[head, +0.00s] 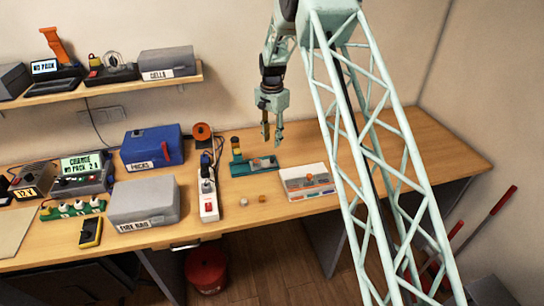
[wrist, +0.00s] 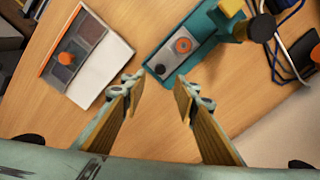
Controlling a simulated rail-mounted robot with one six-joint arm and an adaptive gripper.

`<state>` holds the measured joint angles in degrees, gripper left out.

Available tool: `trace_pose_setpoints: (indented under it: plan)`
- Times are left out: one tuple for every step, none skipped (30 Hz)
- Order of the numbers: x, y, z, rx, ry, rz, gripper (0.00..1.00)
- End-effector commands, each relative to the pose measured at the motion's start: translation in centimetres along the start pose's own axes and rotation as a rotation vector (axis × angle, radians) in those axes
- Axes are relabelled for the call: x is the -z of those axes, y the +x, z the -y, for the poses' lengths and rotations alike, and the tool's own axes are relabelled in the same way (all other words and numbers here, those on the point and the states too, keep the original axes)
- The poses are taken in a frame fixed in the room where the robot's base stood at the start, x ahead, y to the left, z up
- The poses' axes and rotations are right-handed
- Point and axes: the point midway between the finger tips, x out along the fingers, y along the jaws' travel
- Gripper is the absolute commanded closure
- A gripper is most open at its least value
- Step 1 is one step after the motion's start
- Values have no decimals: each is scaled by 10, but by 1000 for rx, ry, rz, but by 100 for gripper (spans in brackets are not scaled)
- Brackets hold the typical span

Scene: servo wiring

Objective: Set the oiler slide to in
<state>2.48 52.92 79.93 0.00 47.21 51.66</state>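A teal fixture with a yellow-green post, which looks like the oiler (head: 238,168), stands on the bench right of the middle. In the wrist view its teal base (wrist: 205,22) carries a grey slide plate (wrist: 170,58) with an orange ring and a small black knob (wrist: 160,69) near the end closer to my gripper. No in or out marking is readable. My gripper (head: 272,138) hangs above the bench by the fixture's right end. Its wooden-faced fingers (wrist: 158,92) are apart with nothing between them, and the knob lies beyond the tips.
A white and orange tray (wrist: 103,75) with an orange knob lies beside the fixture; it also shows in the head view (head: 308,195). A power strip (head: 208,203) and blue cables (wrist: 285,45) are on the fixture's other side.

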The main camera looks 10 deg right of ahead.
Motion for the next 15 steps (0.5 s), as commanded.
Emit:
trace_pose_setpoints:
  plan:
    - [0, 7, 0, -1, 0, 1, 72]
    - [0, 11, 0, -1, 0, 1, 72]
    - [0, 16, 0, -1, 0, 1, 72]
    - [0, 20, -1, -2, 0, 1, 72]
    - [0, 24, -1, -2, 0, 1, 72]
    - [0, 28, 0, -1, 0, 1, 72]
    - [0, 32, 0, 0, 0, 0, 72]
    - [0, 36, 0, 0, 0, 0, 72]
    - [0, 41, 0, -1, 0, 1, 72]
    - [0, 45, 0, -1, 0, 1, 72]
    - [0, 49, -1, -2, 0, 1, 72]
    - [0, 53, 0, -1, 0, 1, 72]
    - [0, 56, 0, 0, 0, 0, 72]
    - [0, 60, 0, 0, 0, 0, 72]
    - [0, 64, 0, 0, 0, 0, 72]
